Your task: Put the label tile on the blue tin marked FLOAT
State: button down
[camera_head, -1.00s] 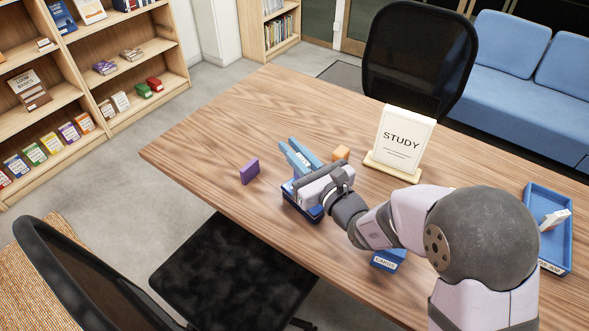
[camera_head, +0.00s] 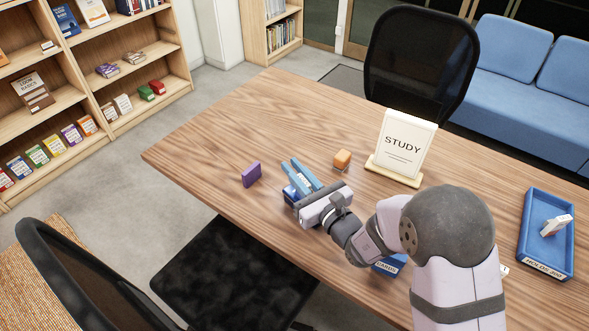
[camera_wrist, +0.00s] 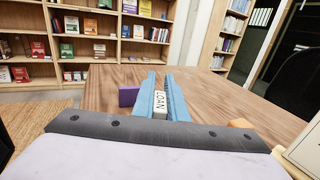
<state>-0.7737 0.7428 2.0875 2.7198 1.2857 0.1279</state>
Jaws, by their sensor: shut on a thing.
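My gripper (camera_head: 290,163) has light blue fingers and is shut on a small white label tile (camera_wrist: 160,104). The tile's dark lettering seems to read LOAN in the wrist view. The fingers also show in the wrist view (camera_wrist: 160,76), pointing away over the table. In the head view a dark blue tin (camera_head: 289,195) lies beneath my gripper, mostly covered by it, and any marking on it is hidden. I cannot tell whether the tile touches it. A second blue tin (camera_head: 388,266), marked CARDS, is partly behind my arm.
A purple block (camera_head: 251,174) stands left of my gripper, and an orange block (camera_head: 342,159) lies to its right. A STUDY sign (camera_head: 403,145) stands farther right. A blue tray (camera_head: 526,228) holding a white and red thing is at the right. The far left tabletop is clear.

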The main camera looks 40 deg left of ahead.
aim_at(309, 187)
jog(key=shift+f, duration=0.2)
jog(key=c, duration=1.8)
grip_release()
jog(key=shift+o, duration=0.2)
jog(key=shift+r, duration=0.1)
jog(key=shift+r, duration=0.15)
jog(key=shift+s+d, duration=0.1)
jog(key=shift+d, duration=0.15)
jog(key=b+v, duration=0.1)
jog(key=v, duration=1)
jog(key=shift+s+d+b, duration=0.1)
jog(key=shift+d+b, duration=0.15)
jog(key=shift+b, duration=0.15)
